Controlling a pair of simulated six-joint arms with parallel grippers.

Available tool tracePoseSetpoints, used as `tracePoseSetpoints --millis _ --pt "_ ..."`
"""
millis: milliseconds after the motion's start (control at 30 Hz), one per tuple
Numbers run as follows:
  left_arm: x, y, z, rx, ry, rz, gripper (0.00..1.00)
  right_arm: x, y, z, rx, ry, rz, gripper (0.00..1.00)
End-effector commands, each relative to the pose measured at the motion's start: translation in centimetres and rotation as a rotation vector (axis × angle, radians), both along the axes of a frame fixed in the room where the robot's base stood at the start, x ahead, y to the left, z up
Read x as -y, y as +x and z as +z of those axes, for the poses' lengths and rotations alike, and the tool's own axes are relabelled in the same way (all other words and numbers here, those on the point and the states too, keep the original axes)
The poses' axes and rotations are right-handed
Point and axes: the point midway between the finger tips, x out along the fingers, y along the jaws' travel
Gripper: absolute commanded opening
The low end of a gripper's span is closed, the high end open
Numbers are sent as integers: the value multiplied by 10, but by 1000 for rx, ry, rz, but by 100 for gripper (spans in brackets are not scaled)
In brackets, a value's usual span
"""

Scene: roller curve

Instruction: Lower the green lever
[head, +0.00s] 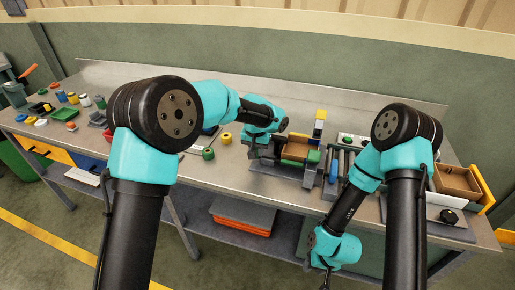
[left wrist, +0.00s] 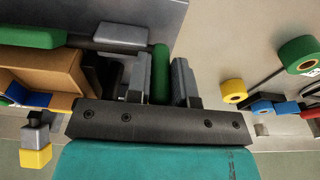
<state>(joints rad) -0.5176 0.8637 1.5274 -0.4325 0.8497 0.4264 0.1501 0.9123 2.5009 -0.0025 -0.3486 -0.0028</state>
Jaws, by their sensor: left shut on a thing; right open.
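My left gripper (head: 262,150) is at the left side of a grey machine on the bench. In the left wrist view, the green lever (left wrist: 160,70) is an upright green bar between the two fingers of my left gripper (left wrist: 160,82), which is shut on it. In the head view the lever is hidden behind the gripper and arm. The machine's grey base (head: 265,183) carries a brown box (head: 295,150). My right gripper (head: 326,280) is open and hangs low in front of the bench, away from the machine.
Green and yellow tape rolls (head: 208,153) lie left of the machine. A yellow-topped post (head: 320,115) stands behind it. Grey rollers (head: 335,165) are just to its right. An open cardboard box (head: 457,180) sits at the bench's right end. The bench front left of the machine is fairly clear.

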Motion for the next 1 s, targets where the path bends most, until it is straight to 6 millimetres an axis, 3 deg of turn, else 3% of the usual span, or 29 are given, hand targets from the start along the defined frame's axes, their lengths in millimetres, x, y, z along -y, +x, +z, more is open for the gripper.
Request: tracePoseSetpoints --millis 733,767,1000 --pt "-1 -4 -1 99 -39 0 0 0 0 0 0 0 0 43" --pt "-1 -4 -1 99 -39 0 23 0 0 0 0 0 0 43" --pt "-1 -4 -1 98 -38 0 46 0 0 0 0 0 0 43"
